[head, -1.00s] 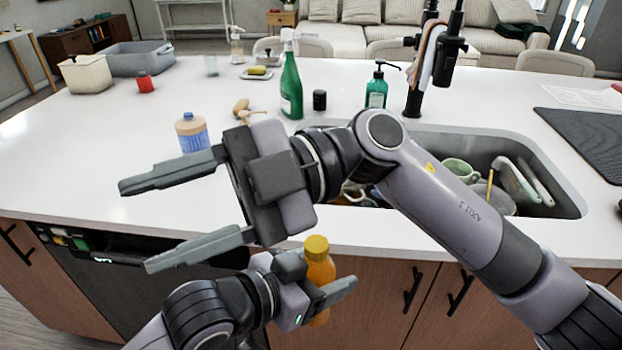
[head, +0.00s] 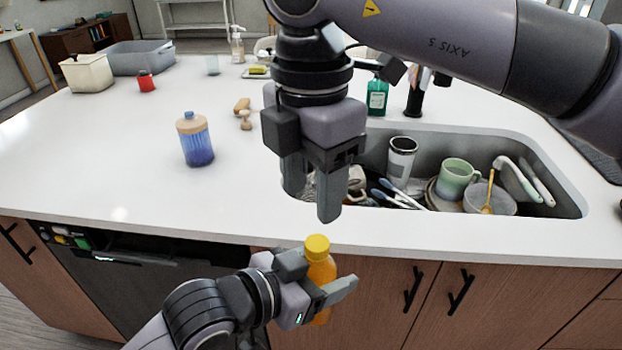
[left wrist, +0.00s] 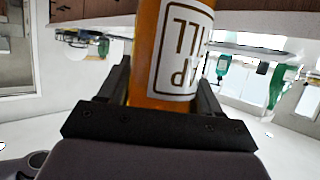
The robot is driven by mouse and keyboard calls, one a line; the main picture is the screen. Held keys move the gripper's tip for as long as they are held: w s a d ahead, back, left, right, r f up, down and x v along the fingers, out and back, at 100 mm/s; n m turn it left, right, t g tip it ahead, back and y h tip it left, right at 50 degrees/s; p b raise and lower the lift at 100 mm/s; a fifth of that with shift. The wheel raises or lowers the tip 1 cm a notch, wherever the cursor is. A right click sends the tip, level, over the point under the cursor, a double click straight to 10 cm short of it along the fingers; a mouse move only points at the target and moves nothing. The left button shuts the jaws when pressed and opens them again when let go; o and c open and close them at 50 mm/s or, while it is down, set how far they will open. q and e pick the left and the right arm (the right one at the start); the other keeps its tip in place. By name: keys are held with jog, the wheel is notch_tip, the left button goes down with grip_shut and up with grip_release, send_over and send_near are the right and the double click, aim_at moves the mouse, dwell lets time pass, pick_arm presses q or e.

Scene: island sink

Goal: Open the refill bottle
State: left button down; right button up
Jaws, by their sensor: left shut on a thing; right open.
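The refill bottle is an orange bottle (head: 321,270) with a yellow cap (head: 317,247), upright in front of the counter edge in the head view. My left gripper (head: 321,288) is shut on the bottle's body. In the left wrist view the bottle (left wrist: 172,50) stands between the fingers, its white label upside down and partly cut off. The cap is on the bottle. My right gripper (head: 313,195) is open and empty, pointing down above the counter's front edge, above the cap and apart from it.
The sink (head: 540,200) at right holds cups, bowls and utensils. A blue bottle with a tan lid (head: 195,142) stands on the white counter (head: 100,170). A green soap dispenser (head: 377,95) stands behind the sink. The counter's left front is clear.

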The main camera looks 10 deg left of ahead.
aim_at(311, 240)
notch_tip(311, 240, down, 8)
jog(key=shift+r, duration=0.1)
dwell(0.4)
grip_shut()
jog(key=shift+o, duration=0.4)
grip_release()
